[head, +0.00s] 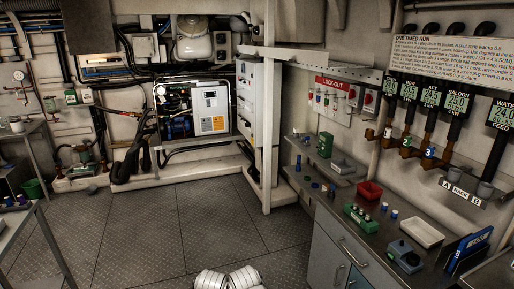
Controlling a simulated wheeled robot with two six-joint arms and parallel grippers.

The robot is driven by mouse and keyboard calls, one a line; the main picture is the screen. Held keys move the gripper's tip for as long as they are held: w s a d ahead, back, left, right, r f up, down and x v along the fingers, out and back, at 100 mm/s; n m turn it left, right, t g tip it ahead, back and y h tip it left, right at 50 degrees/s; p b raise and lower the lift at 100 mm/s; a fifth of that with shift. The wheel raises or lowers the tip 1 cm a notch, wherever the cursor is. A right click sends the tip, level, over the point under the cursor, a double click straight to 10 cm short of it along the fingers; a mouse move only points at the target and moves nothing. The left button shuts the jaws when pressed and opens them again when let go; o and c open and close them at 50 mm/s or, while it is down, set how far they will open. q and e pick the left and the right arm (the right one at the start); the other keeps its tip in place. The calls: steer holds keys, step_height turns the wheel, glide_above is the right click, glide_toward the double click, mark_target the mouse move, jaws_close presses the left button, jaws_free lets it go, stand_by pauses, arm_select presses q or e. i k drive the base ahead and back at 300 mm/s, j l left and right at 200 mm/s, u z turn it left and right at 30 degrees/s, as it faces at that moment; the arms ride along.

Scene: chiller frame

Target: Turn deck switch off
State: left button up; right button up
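I cannot tell for sure which switch is the deck switch, as the labels are too small to read. Two red rotary switches on grey boxes, a left one (352,92) and a right one (368,98), are on the right wall beside the lock-out board (333,84). Their handle positions are too small to read. A tall white cabinet (246,95) with small controls on its face stands left of the white post. Neither of my grippers is in view.
A counter (345,215) below the switches carries a red bin (369,191), a green block (360,216), a white tray (422,232) and a blue-grey device (404,256). A white post (268,120) stands left of the counter. The middle floor (165,235) is clear.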

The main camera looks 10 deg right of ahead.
mark_target(352, 94)
steer(key=i+l+z, duration=0.1)
steer(key=i+z, duration=0.25)
steer(key=i+j+z, duration=0.1)
steer(key=i+z, duration=0.25)
steer(key=i, duration=0.25)
steer(key=i+j+z, duration=0.2)
steer(key=i+z, duration=0.15)
steer(key=i+j+z, duration=0.3)
steer(key=i+j, duration=0.15)
steer(key=i, duration=0.15)
steer(key=i+j+z, duration=0.35)
steer(key=i+j, duration=0.25)
